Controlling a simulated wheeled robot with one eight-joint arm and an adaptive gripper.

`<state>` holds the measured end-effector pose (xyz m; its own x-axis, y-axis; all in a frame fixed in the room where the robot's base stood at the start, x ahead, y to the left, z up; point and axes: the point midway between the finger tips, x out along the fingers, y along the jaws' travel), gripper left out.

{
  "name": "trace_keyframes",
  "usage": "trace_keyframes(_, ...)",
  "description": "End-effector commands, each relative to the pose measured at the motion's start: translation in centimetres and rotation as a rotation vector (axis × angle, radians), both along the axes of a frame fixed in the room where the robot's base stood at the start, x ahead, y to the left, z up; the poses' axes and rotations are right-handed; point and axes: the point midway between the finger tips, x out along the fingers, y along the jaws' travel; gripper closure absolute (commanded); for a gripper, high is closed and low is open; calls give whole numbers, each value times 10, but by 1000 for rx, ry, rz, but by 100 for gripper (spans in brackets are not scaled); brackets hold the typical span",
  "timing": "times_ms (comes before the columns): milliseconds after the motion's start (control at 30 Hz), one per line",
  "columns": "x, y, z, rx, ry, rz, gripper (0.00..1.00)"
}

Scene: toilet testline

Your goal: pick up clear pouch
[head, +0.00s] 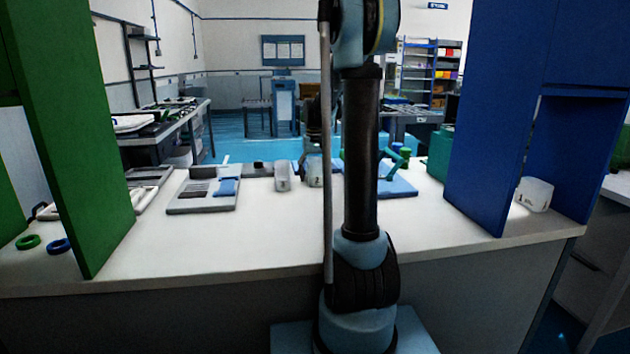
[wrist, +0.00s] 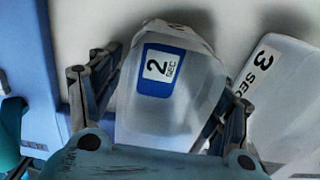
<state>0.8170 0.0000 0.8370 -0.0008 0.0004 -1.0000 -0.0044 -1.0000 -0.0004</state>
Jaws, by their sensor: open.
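A pale, translucent pouch-like item (wrist: 165,118) with a blue-and-white "2 SEC" label lies between the fingers of my gripper (wrist: 158,92) in the wrist view. The fingers stand open on either side of it; I cannot tell whether they touch it. A similar pale item (wrist: 285,95) marked "3 SEC" lies close beside the right finger. In the head view two small pale items stand on the counter, one (head: 282,177) left of my arm and one (head: 315,177) partly behind it. My gripper is mostly hidden behind my arm there.
A blue tray (head: 397,188) stands right of my arm. A grey tray (head: 190,205) with a blue piece lies to the left. Green (head: 75,130) and blue (head: 495,120) panels flank the counter (head: 230,250). Another pale item (head: 535,194) sits by the blue panel. The front counter is mostly clear.

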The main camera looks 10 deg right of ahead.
Motion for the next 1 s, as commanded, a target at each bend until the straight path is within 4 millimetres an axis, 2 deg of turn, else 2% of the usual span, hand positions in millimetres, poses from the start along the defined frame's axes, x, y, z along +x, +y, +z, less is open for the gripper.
trace_keyframes(200, 0, 0, 0, 0, 0, 0, 28)
trace_keyframes(367, 0, 0, 0, 0, 0, 0, 65)
trace_keyframes(400, 0, 0, 0, 0, 0, 0, 69)
trace_keyframes(767, 0, 0, 1, 0, 0, 0, 69)
trace_keyframes(867, 0, 0, 8, 0, 0, 0, 69)
trace_keyframes(1000, 0, 0, 28, 0, 0, 0, 69)
